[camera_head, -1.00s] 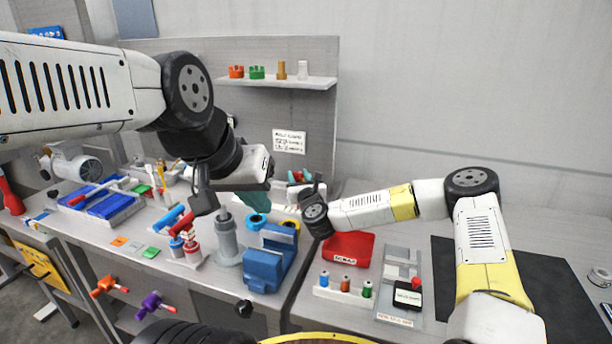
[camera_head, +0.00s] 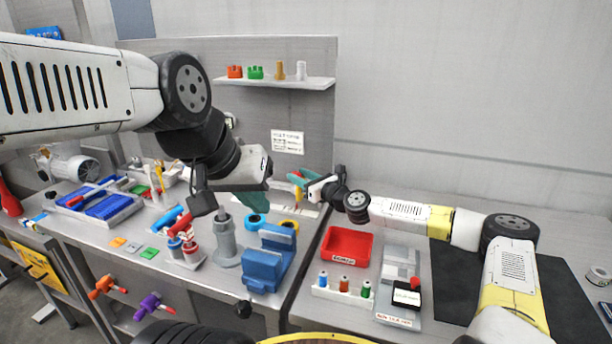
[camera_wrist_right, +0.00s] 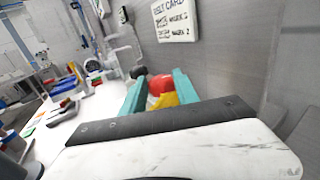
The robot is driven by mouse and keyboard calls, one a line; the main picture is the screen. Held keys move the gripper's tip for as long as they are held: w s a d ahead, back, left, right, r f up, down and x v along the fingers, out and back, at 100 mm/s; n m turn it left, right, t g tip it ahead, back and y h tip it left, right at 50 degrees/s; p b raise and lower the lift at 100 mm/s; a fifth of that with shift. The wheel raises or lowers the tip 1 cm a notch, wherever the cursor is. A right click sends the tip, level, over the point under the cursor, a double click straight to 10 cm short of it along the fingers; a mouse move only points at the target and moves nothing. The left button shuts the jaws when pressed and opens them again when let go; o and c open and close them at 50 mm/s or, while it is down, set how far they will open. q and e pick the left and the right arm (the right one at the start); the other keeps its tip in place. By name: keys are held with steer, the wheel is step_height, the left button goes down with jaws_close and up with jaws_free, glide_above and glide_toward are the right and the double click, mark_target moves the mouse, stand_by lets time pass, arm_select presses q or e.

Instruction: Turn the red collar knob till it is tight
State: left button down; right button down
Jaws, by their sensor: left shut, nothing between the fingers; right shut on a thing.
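My right gripper (camera_head: 303,179) reaches in from the right near the back wall. Its teal fingers are shut on a red rounded piece, which looks like the red collar knob (camera_wrist_right: 160,85); a yellow part (camera_wrist_right: 165,101) shows just below it in the right wrist view. In the head view the knob is small and mostly covered by the fingers, so I cannot tell how tight it sits. My left gripper (camera_head: 254,198) hangs beside it to the left, teal fingers shut and empty, above the bench behind the blue vise-like block (camera_head: 266,262).
A grey post (camera_head: 226,246) and a rack of red and blue fittings (camera_head: 184,252) stand in front of my left gripper. A red bin (camera_head: 346,246) and a rack of small bottles (camera_head: 343,287) stand below my right arm. The wall shelf (camera_head: 275,83) is above.

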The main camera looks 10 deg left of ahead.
steer(key=shift+w+d+n+g+y, duration=0.1)
steer(key=shift+w+n+g+y, duration=0.05)
steer(key=shift+n+g+y, duration=0.4)
steer(key=shift+w+d+n+g+y, duration=0.1)
steer(key=shift+n+g+y, duration=0.25)
steer(key=shift+n+g, duration=0.3)
steer(key=shift+g, duration=0.3)
steer(key=c, duration=0.9)
jaws_free()
steer(key=shift+v, duration=3.85)
steer(key=shift+f, duration=0.1)
